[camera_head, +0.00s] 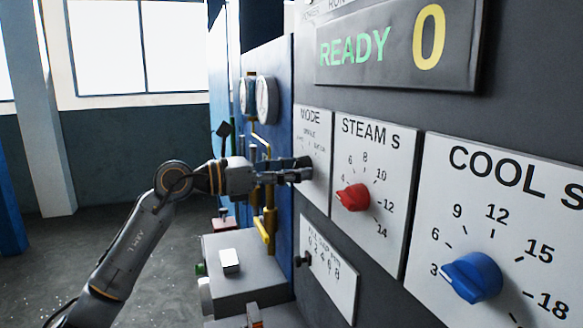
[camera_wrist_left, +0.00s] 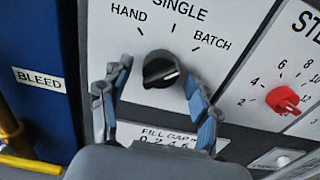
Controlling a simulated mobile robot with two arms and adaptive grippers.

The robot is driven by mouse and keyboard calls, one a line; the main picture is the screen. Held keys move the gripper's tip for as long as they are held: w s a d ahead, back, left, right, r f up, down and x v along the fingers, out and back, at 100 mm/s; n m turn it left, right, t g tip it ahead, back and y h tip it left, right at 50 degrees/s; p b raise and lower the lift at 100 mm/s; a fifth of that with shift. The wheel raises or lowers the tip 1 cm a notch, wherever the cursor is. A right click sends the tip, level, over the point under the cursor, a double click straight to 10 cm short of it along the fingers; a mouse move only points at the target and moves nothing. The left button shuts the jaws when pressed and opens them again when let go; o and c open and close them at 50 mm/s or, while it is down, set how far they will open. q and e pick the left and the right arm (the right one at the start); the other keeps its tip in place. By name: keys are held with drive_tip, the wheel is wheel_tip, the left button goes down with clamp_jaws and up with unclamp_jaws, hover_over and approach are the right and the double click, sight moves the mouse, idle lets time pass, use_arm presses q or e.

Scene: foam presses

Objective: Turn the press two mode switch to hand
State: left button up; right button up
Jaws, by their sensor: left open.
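The mode switch (camera_wrist_left: 161,70) is a round black knob on a white plate marked HAND, SINGLE and BATCH, seen in the left wrist view. Its raised grip lies slanted; I cannot tell for sure which mark it points to. My left gripper (camera_wrist_left: 158,78) is open, with one finger on each side of the knob and visible gaps between. In the head view the left gripper (camera_head: 303,169) reaches from the left to the MODE plate (camera_head: 312,135) and hides the knob. My right gripper is not in view.
Right of the mode plate are a red steam knob (camera_head: 353,197) and a blue cool knob (camera_head: 473,277). Below is a fill gap plate (camera_head: 328,270). Gauges (camera_head: 266,100) and yellow pipes (camera_head: 264,232) stand beyond the panel's left edge. A display (camera_head: 398,45) reads READY 0.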

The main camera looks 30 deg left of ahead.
use_arm(q)
drive_tip(key=c, duration=1.2)
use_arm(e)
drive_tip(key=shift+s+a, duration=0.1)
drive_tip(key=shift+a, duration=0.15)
